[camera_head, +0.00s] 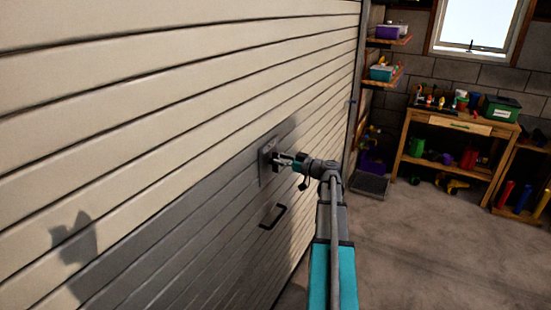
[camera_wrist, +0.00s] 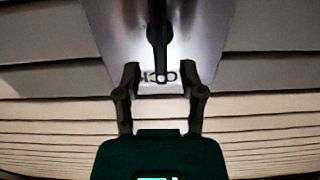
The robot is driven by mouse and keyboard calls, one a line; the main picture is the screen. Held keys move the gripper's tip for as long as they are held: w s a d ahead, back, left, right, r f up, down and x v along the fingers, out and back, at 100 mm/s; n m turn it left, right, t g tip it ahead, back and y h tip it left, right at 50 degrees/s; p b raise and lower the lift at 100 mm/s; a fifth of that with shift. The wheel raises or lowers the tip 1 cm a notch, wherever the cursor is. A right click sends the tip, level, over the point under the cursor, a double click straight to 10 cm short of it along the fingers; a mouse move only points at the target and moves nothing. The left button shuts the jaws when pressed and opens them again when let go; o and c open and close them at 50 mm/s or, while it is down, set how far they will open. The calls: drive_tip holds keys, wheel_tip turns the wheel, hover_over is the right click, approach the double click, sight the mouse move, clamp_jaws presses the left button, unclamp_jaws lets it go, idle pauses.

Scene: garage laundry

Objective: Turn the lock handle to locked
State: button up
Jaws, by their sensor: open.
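The lock plate (camera_head: 267,162) is a grey metal plate on the slatted garage door (camera_head: 200,130). In the wrist view the plate (camera_wrist: 205,40) fills the top middle, with part of a dark word on its lower edge. The dark lock handle (camera_wrist: 158,35) runs down the plate's middle, upright in that view, its tip just above the lettering. My gripper (camera_wrist: 160,78) is open, its two fingers on either side below the handle's tip, with nothing held between them. In the head view my gripper (camera_head: 283,161) is at the plate and hides much of the handle.
A dark pull handle (camera_head: 272,216) is on the door below the plate. A workbench (camera_head: 460,128) with several items stands at the back right, beside wall shelves (camera_head: 388,42). The concrete floor (camera_head: 420,240) to the right is clear.

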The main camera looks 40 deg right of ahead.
drive_tip(key=shift+x, duration=1.35)
clamp_jaws()
drive_tip(key=shift+d, duration=0.15)
